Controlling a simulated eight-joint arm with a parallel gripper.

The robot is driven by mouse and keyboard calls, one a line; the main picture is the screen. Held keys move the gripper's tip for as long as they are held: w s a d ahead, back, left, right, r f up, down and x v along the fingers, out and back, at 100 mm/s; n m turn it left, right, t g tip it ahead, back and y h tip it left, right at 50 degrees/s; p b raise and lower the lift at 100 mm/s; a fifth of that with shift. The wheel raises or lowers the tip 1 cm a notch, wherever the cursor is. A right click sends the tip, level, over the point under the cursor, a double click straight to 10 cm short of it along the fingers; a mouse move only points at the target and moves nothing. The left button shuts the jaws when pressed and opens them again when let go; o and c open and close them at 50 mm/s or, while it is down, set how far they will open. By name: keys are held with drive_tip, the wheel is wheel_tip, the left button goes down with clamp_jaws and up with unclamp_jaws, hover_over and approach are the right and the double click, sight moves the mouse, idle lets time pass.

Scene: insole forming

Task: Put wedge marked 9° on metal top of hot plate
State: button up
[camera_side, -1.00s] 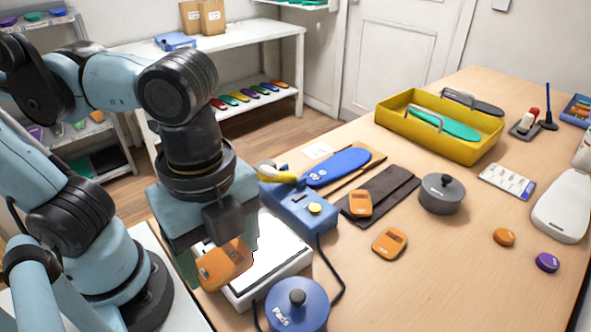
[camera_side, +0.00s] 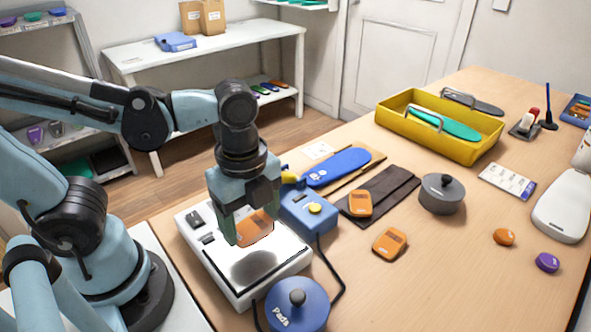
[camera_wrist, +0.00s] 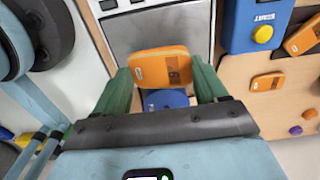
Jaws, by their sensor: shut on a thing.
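My gripper (camera_side: 252,226) is shut on an orange wedge (camera_side: 256,229), one green finger on each side of it. The held wedge also shows between the fingers in the wrist view (camera_wrist: 160,67); its dark mark is too small to read surely. It hangs above the hot plate (camera_side: 236,291), a white unit with a metal top (camera_side: 216,258). A dark shadow lies on the metal top below the wedge, and a gap shows between them. In the wrist view the metal top (camera_wrist: 150,31) lies beyond the wedge, partly hidden by it.
Two other orange wedges lie right of the hot plate: one on a dark cloth (camera_side: 360,204), one on the table (camera_side: 390,244). A blue box with a yellow button (camera_side: 303,217) stands close by the plate. A blue "Pads" tin (camera_side: 297,306) stands in front.

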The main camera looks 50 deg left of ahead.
sight(252, 226)
drive_tip(key=shift+f, duration=2.1)
drive_tip(key=shift+f, duration=0.15)
drive_tip(key=o, duration=1)
